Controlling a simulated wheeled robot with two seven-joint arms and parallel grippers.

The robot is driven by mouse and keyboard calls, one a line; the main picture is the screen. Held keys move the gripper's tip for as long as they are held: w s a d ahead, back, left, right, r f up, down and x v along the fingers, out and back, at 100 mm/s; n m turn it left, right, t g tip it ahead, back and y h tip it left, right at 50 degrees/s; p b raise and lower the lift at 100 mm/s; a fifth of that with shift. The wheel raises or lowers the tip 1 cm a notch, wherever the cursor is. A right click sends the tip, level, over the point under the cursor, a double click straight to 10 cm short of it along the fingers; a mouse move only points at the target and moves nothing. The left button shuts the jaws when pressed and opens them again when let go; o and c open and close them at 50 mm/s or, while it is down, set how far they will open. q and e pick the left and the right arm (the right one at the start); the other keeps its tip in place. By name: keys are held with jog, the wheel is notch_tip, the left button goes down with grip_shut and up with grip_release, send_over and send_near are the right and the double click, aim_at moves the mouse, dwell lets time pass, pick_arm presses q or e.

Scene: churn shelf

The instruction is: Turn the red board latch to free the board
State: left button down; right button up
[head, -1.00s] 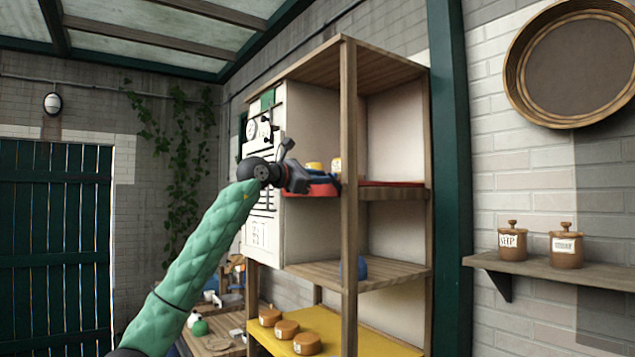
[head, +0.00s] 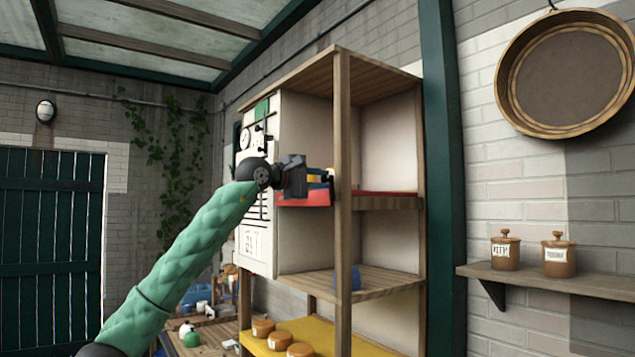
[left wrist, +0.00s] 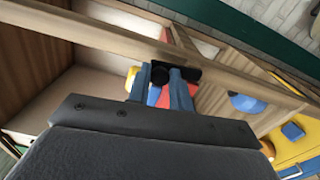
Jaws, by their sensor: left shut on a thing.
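My left gripper (head: 318,178) is at the front of the middle shelf, beside the wooden front post. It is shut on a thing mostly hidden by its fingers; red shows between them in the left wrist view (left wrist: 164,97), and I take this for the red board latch. The latch's turn angle cannot be made out. A white board (head: 256,232) with dials and dark markings stands upright at the shelf unit's left side, partly behind my left wrist. My right gripper is not in view.
The wooden front post (head: 343,150) stands close to the right of my gripper. A red tray-like piece (head: 303,199) lies just below it. A blue round object (head: 355,277) is on the lower shelf, and lidded pots (head: 278,340) stand on yellow below.

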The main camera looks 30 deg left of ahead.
pick_arm(q)
jog(key=shift+d, duration=0.1)
jog(key=shift+s+d+m, duration=0.1)
jog(key=shift+d+m, duration=0.05)
jog(key=shift+m, duration=0.35)
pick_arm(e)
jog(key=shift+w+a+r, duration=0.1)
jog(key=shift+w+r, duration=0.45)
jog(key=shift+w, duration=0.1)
pick_arm(q)
jog(key=shift+f, duration=0.1)
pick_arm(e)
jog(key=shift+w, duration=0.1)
